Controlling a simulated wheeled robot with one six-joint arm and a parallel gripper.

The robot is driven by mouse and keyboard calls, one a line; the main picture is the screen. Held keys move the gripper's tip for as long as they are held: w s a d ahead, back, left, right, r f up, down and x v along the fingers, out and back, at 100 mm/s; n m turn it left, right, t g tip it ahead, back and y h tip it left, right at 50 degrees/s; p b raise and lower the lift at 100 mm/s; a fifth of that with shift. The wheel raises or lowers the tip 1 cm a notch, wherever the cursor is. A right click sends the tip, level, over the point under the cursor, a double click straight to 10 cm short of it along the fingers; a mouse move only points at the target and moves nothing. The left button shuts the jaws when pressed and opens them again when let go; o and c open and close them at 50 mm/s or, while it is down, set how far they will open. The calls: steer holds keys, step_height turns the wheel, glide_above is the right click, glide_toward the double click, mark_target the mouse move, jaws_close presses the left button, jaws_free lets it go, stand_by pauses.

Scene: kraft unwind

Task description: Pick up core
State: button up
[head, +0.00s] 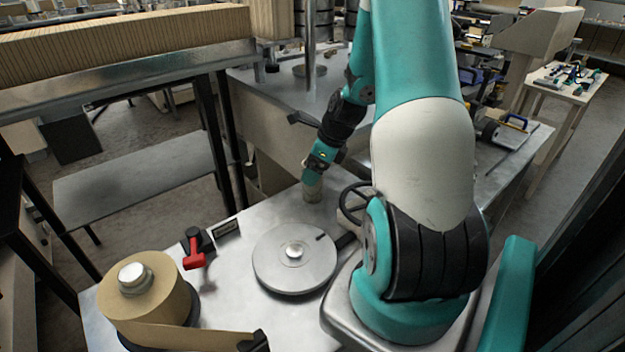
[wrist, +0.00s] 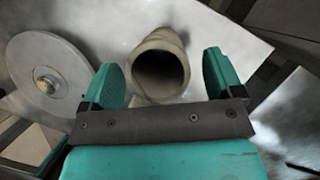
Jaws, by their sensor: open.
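The core (head: 313,193) is a short, brownish hollow tube on the metal table top, beyond the round disc in the head view. In the wrist view the core (wrist: 182,72) shows its dark round opening towards the camera. My gripper (head: 312,179) is right at the core's upper end in the head view, and its fingers are hard to make out there. In the wrist view its two teal fingers are spread wide, one on each side of the core. Gaps show between the fingers and the core, and nothing is gripped.
A flat grey disc (head: 270,268) with a central hub lies nearer on the table. A kraft paper roll (head: 160,290) stands at the front left, beside a red-handled part (head: 193,253). A black handwheel (head: 345,204) is close to the right of the core.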

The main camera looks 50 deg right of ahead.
steer(key=shift+x, duration=1.15)
steer(key=c, duration=1)
steer(key=shift+r, duration=0.15)
